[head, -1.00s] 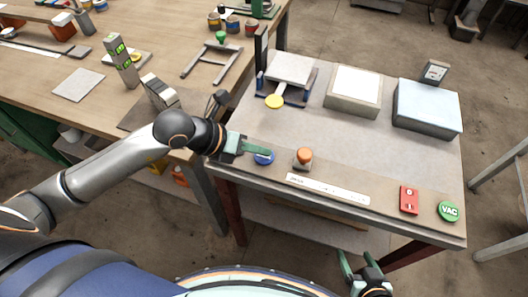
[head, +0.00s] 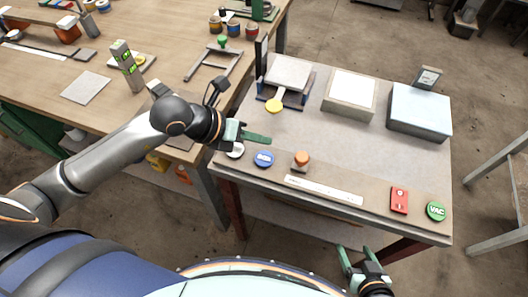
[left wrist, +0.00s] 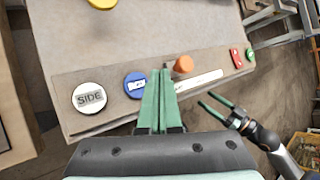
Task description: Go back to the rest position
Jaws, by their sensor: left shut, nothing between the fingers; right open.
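My left gripper (head: 256,138) is shut and empty. In the head view it hangs over the left part of the grey table, near a white button (head: 236,150) and a blue button (head: 263,158). In the left wrist view its green fingers (left wrist: 160,90) lie together between the blue button (left wrist: 137,84) and the orange knob (left wrist: 183,64). The white button there reads SIDE (left wrist: 89,97). My right gripper (head: 354,252) is open and empty, in front of the table's front edge. It also shows in the left wrist view (left wrist: 222,105).
The grey table (head: 320,135) carries an orange knob (head: 301,159), a white label strip (head: 323,190), a red switch (head: 399,199) and a green VAC button (head: 436,210). Boxes (head: 419,108) stand at its back. A wooden bench (head: 60,125) lies left, under my left arm.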

